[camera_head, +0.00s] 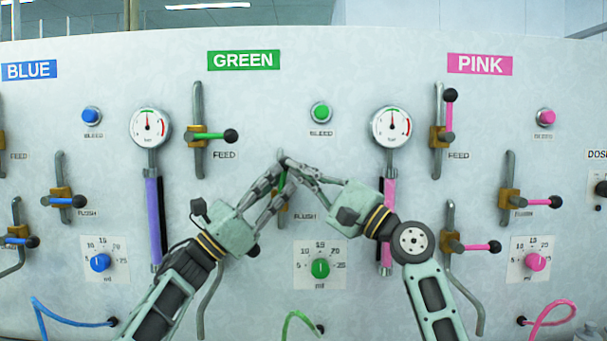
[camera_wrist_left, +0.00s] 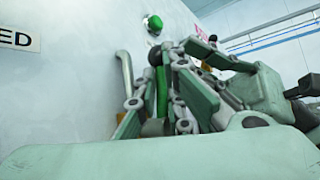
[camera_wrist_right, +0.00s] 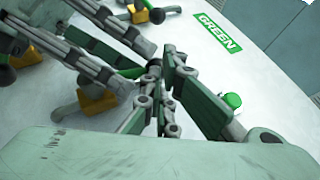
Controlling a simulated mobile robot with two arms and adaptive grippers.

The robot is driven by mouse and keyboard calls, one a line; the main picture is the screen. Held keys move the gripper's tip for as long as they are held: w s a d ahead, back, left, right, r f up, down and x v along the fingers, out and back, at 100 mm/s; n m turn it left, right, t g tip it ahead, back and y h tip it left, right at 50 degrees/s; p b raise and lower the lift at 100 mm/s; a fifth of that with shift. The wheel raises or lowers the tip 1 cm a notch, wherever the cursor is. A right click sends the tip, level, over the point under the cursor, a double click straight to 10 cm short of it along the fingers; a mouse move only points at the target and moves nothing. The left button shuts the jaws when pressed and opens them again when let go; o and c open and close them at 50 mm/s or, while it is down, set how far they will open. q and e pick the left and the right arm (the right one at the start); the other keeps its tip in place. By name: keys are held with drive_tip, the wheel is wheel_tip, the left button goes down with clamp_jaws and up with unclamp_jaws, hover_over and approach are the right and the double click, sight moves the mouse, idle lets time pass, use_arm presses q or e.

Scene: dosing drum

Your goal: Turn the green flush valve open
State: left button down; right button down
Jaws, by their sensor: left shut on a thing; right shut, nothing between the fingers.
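The green flush valve's yellow-brown body (camera_head: 280,214) sits on a pipe below the GREEN sign, partly hidden by my grippers. Its green lever (camera_head: 283,181) points upward along the pipe. The lever also shows upright in the left wrist view (camera_wrist_left: 162,94), with a dark knob at its top. My left gripper (camera_head: 277,170) comes from the lower left and is shut on the lever near its upper end. My right gripper (camera_head: 288,158) comes from the right and is shut and empty, its fingertips close beside the left fingers and the knob. Whether they touch is unclear.
Above is the green feed valve (camera_head: 213,136), its lever pointing right. A green bleed button (camera_head: 321,112) and a green dosing dial (camera_head: 320,268) are nearby. Gauges with purple (camera_head: 154,220) and pink (camera_head: 389,205) tubes flank the area. Blue and pink valves stand at the sides.

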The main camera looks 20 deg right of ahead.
use_arm(q)
drive_tip(key=shift+s+d+r, duration=0.1)
drive_tip(key=shift+s+r, duration=0.05)
drive_tip(key=shift+r, duration=0.3)
drive_tip(key=shift+s+d+r, duration=0.1)
drive_tip(key=shift+s+r, duration=0.05)
drive_tip(key=shift+r, duration=0.3)
drive_tip(key=c, duration=1.9)
unclamp_jaws()
drive_tip(key=shift+w+a, duration=0.1)
drive_tip(key=shift+a, duration=0.2)
drive_tip(key=shift+c, duration=0.2)
drive_tip(key=shift+o, duration=0.6)
drive_tip(key=shift+w+f, duration=0.15)
drive_tip(key=shift+w+d+f, duration=0.1)
drive_tip(key=shift+d+f, duration=0.1)
drive_tip(key=shift+f, duration=0.15)
